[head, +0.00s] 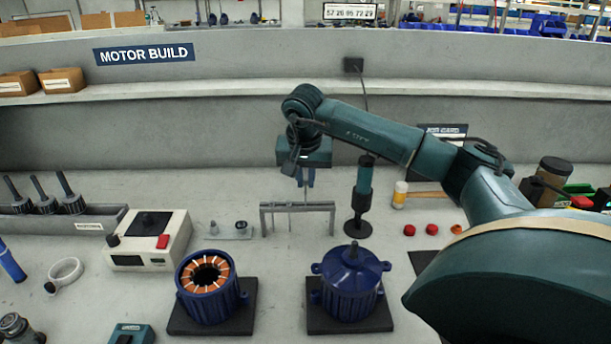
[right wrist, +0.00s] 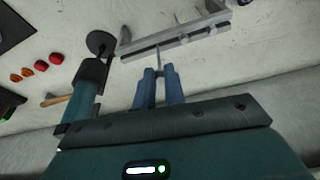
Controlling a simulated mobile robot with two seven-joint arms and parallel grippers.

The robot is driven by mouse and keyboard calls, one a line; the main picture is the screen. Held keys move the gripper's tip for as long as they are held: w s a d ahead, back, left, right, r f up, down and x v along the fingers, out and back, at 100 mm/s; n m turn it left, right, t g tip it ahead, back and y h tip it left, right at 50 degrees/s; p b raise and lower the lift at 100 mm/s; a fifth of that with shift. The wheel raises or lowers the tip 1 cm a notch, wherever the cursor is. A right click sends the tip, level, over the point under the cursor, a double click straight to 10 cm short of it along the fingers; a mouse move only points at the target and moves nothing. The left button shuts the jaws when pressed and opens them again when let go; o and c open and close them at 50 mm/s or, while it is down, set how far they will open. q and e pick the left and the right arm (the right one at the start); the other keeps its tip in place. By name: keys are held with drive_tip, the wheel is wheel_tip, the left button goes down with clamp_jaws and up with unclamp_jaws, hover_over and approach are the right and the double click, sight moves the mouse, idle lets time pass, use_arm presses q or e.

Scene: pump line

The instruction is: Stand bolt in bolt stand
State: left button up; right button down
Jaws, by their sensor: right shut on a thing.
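The bolt stand (head: 318,206) is a grey bench-like frame with a flat top bar, standing mid-table in the head view. It also shows in the right wrist view (right wrist: 190,36), just beyond my fingertips. My right gripper (head: 305,184) points down above the stand's top bar. In the right wrist view its blue fingers (right wrist: 159,76) are shut on a thin grey bolt (right wrist: 157,57), whose end sticks out between the tips towards the bar. The bolt looks roughly upright; whether it touches the bar I cannot tell. My left gripper is not in view.
A dark green power driver (head: 361,194) stands on a round black base right of the bolt stand. Two blue motor housings (head: 206,290) (head: 347,290) sit on black mats in front. A white device (head: 150,240) stands left. Red caps (head: 431,230) and a hammer (head: 400,195) lie right.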

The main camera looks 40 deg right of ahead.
sight(306, 201)
drive_tip(key=shift+f+b, duration=1.05)
drive_tip(key=shift+f, duration=0.75)
drive_tip(key=shift+f+b, duration=0.45)
drive_tip(key=shift+f, duration=0.35)
